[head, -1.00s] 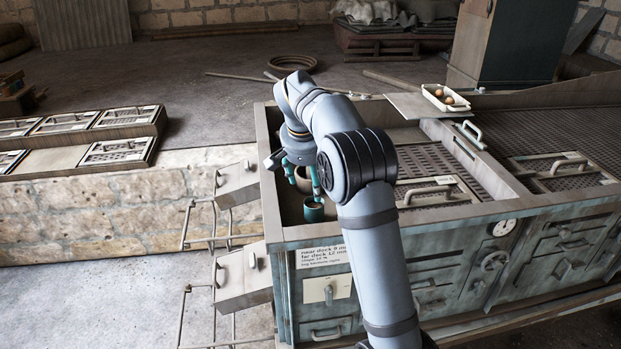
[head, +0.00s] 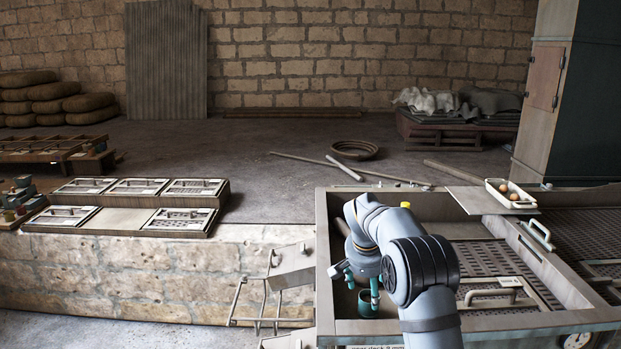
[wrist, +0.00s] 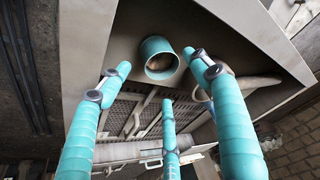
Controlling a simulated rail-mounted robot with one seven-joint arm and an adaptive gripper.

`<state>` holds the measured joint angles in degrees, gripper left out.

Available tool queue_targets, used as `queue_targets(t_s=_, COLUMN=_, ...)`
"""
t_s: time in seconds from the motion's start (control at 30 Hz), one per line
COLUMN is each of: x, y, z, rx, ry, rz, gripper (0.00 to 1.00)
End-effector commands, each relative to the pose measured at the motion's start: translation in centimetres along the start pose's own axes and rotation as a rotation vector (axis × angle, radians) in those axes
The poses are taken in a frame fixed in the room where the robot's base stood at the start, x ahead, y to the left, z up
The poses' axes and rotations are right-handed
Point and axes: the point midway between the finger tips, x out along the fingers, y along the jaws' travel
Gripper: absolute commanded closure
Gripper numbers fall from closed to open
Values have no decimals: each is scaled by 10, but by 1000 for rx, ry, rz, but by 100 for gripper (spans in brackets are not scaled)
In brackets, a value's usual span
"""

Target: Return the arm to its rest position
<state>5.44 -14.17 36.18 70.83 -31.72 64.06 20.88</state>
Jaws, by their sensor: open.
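My gripper (head: 363,285) has teal fingers and hangs inside the left end of the grey deck box, pointing down. It is open and empty. In the wrist view my fingers (wrist: 158,85) are spread wide. A teal cup (head: 368,304) stands on the floor of that compartment, close to the fingertips. In the wrist view the cup (wrist: 158,58) shows open end on, beyond and between the fingers, with something brownish inside. I see no finger closed on it. A paler rounded thing (wrist: 202,94) is partly hidden behind the right finger.
The box's walls (head: 322,260) surround my gripper. Slotted plates with handles (head: 490,296) lie to its right. A white tray with brown round things (head: 511,194) sits on the rear ledge. Lidded panels (head: 130,205) lie on the stone wall at left. Open floor (head: 270,165) stretches behind.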

Motion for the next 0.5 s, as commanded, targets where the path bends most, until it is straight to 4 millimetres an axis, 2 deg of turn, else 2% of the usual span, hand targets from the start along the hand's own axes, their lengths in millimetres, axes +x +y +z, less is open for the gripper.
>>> queue_targets(t_s=0.2, x=46, y=1, z=1, rx=-1, ry=-5, rz=2, gripper=37)
queue_targets(t_s=0.5, x=10, y=0, z=-15, rx=1, ry=3, rz=-2, gripper=37)
